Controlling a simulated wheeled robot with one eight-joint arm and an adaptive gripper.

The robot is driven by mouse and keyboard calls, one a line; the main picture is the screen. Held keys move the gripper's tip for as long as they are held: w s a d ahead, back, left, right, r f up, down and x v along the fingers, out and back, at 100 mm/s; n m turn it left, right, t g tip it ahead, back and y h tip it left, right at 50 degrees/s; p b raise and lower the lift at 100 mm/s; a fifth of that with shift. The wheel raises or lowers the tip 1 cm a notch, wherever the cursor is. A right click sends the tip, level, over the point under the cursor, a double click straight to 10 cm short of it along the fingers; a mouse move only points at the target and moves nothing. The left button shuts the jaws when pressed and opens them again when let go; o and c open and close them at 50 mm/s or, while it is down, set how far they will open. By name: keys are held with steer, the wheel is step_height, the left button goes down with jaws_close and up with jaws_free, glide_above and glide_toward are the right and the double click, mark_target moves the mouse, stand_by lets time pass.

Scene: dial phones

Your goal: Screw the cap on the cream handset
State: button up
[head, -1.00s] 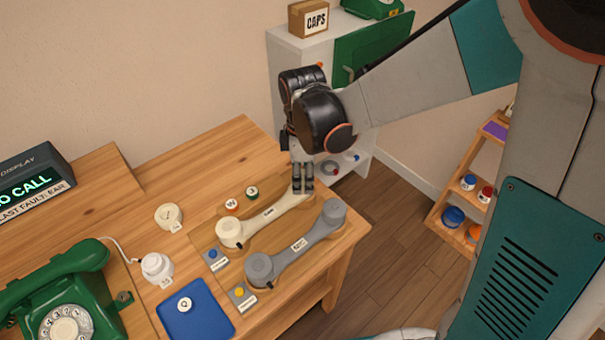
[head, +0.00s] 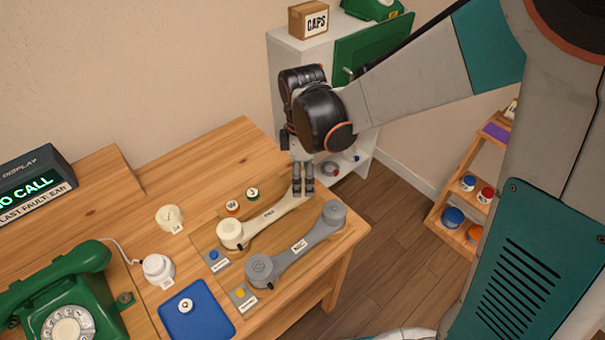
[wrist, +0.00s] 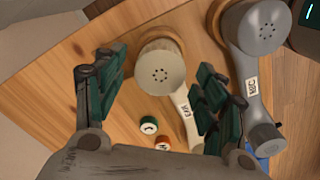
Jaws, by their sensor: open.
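The cream handset (head: 268,215) lies on a wooden board on the table. In the wrist view its round perforated end (wrist: 160,72) sits between my open fingers, and its labelled handle (wrist: 184,108) is partly behind the right finger. Whether that perforated face is a separate cap I cannot tell. My gripper (head: 303,192) points down over the handset's far right end, its fingers spread and empty; it also shows in the wrist view (wrist: 160,70). A white round piece marked Q (head: 185,304) lies on a blue mat (head: 208,318).
A grey handset (head: 300,246) lies parallel in front of the cream one. Small orange-banded (head: 232,206) and green-banded (head: 252,192) round pieces stand behind it. A green dial phone (head: 62,290) is at the left. A CAPS box (head: 308,20) tops the white cabinet. The table's right edge is close.

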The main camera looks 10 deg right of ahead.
steer(key=shift+r+p, duration=2.15)
steer(key=shift+r, duration=1)
